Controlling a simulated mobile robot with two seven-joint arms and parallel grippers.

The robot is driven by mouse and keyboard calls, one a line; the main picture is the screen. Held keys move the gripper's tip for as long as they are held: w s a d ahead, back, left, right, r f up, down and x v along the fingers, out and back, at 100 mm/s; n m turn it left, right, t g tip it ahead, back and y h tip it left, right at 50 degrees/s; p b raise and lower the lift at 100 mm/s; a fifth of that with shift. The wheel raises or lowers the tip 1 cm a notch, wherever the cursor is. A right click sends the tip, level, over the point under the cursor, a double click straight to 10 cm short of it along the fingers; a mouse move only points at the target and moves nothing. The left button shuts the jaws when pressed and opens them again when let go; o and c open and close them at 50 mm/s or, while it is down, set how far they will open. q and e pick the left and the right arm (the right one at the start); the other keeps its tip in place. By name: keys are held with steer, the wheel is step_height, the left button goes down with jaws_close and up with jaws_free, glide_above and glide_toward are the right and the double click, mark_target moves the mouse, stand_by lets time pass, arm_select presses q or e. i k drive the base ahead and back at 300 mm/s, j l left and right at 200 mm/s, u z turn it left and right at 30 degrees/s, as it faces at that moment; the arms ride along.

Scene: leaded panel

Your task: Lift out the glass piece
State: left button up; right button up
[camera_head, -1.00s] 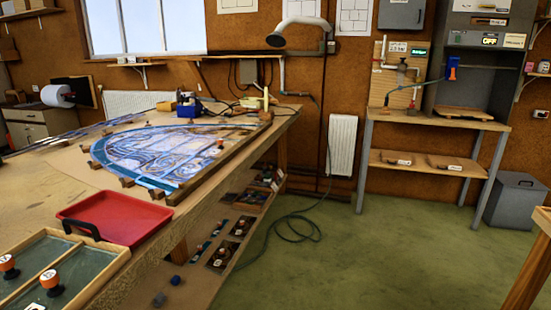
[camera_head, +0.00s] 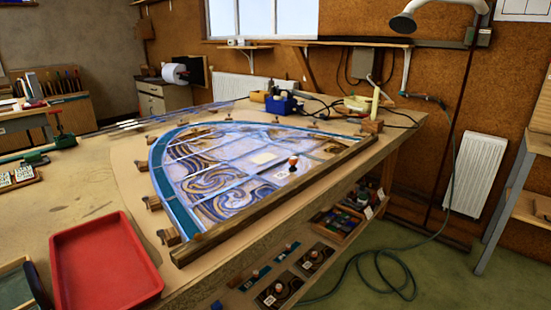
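The leaded panel (camera_head: 215,183) lies on the wooden bench, a curved shape of blue-bordered, swirl-patterned glass pieces held by wooden strips and small blocks. One glass piece near its right side carries an orange-topped knob (camera_head: 293,162) with a small white label beside it. A plain pale patch (camera_head: 263,157) shows near the panel's middle; I cannot tell if it is glass or a gap. Neither of my grippers is in view.
An empty red tray (camera_head: 103,262) sits at the bench's near left. A blue tool holder (camera_head: 281,104) and cables lie behind the panel. Under the bench, a shelf holds several knobbed pieces (camera_head: 278,290) and a box (camera_head: 338,222). A green hose lies on the floor at right.

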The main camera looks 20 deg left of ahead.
mark_target(281, 174)
steer(key=i+l+u, duration=0.15)
steer(key=i+u, duration=0.25)
steer(key=i+l+u, duration=0.2)
steer(key=u, duration=0.25)
steer(key=i+l+u, duration=0.25)
steer(key=u, duration=0.15)
steer(key=i+l+u, duration=0.15)
steer(key=l+u, duration=0.25)
